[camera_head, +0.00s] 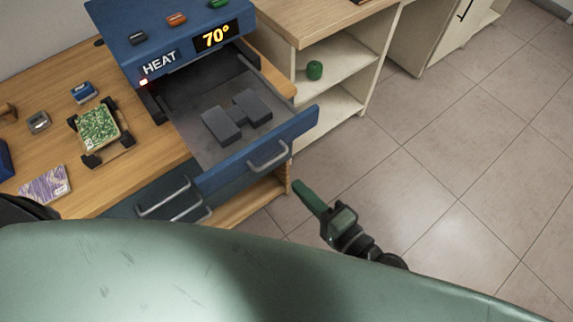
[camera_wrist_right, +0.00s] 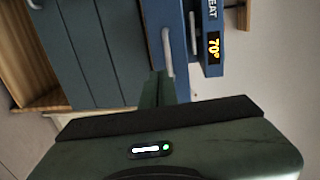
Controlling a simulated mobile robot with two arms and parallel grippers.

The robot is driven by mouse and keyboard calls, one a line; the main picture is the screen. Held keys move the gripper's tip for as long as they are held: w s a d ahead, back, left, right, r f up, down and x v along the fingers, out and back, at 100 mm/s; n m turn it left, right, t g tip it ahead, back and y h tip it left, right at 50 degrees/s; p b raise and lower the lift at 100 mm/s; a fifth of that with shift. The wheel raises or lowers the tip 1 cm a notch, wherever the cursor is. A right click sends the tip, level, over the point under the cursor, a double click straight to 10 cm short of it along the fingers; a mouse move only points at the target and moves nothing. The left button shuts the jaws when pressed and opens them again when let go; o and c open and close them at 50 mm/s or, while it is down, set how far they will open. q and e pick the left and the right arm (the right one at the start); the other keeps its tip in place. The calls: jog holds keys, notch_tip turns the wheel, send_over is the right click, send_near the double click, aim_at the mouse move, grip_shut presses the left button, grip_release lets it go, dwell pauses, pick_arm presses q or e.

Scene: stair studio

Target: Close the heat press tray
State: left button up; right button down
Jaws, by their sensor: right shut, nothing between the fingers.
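The blue heat press (camera_head: 185,50) stands on the wooden bench, its display reading 70°. Its tray (camera_head: 195,145) is pulled out toward me, with dark grey blocks (camera_head: 222,126) lying in it. The tray's blue front has a grey bar handle (camera_head: 268,156). In the right wrist view the handle (camera_wrist_right: 167,52) is just beyond my gripper. My right gripper (camera_head: 300,187) is shut and empty, below and right of the tray front in the head view, apart from it. It also shows in the right wrist view (camera_wrist_right: 157,88). My left gripper is not seen; only a dark part shows at the left edge.
Lower drawers with bar handles (camera_head: 165,200) sit below the tray. A green-chip board in a holder (camera_head: 97,128) and small boxes are on the bench (camera_head: 45,95). The tiled floor at right is clear.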

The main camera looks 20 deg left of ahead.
jog(key=r+p+x, duration=0.1)
jog(key=x, duration=0.5)
jog(key=shift+w+p, duration=0.15)
jog(key=shift+p, duration=0.2)
jog(key=shift+a+r, duration=0.1)
jog(key=shift+a, duration=0.05)
